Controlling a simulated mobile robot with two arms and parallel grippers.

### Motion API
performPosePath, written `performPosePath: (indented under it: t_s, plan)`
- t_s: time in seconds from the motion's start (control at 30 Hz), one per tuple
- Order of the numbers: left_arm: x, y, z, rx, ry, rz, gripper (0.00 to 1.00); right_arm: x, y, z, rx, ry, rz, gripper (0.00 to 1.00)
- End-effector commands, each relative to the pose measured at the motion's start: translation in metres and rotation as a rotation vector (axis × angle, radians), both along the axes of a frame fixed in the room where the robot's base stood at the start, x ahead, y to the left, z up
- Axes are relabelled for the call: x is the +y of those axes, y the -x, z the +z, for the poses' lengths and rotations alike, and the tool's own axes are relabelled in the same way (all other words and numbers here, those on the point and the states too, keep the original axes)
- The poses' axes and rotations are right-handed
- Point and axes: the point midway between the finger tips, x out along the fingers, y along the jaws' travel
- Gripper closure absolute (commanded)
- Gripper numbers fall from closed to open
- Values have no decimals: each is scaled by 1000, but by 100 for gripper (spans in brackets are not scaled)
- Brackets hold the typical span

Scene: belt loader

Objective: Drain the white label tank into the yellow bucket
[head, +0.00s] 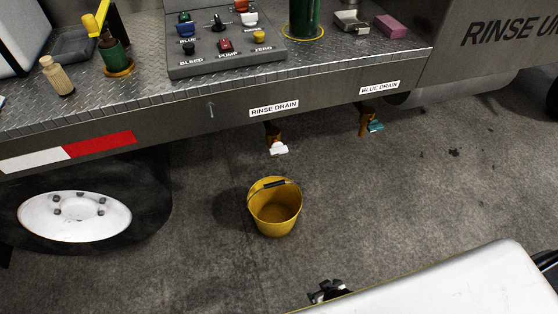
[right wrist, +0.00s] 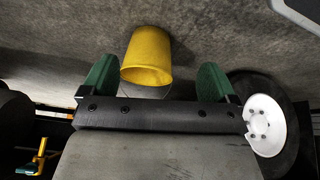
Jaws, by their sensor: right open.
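The yellow bucket (head: 274,208) stands upright and looks empty on the ground in the head view, its handle across the rim. Just behind it, a drain pipe with a white valve handle (head: 278,150) hangs under the RINSE DRAIN label (head: 274,108). To the right, a second drain with a teal handle (head: 375,127) hangs under the BLUE DRAIN label (head: 379,88). My right gripper (right wrist: 157,64) is open, with green fingers; the bucket (right wrist: 148,56) shows beyond and between them, apart from them. My left gripper is not in view. I cannot see which tank bears a white label.
A control panel (head: 225,45) with several knobs sits on the metal deck. A wheel (head: 75,218) stands at the left, under the deck edge. A grey body marked RINSE (head: 500,32) is at the upper right. The ground around the bucket is clear.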

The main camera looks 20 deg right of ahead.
Motion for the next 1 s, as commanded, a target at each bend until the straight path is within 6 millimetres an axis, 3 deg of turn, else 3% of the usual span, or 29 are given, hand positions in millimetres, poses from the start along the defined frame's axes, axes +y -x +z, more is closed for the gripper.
performPosePath:
  t_s: [0.03,0.2,0.4,0.5,0.7,0.8,1.0]
  plan:
    - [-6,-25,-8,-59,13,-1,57,4,-38,-9,-80,-8,-4,11]
    - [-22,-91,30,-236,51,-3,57,16,-141,27,-326,-36,-24,11]
    - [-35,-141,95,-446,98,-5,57,27,-232,94,-617,-76,-50,11]
    - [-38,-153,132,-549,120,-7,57,31,-263,134,-762,-99,-63,11]
    - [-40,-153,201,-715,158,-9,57,35,-291,208,-996,-145,-86,11]
    - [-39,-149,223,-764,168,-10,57,35,-294,231,-1062,-159,-94,11]
    - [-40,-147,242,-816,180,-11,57,36,-301,249,-1104,-169,-98,11]
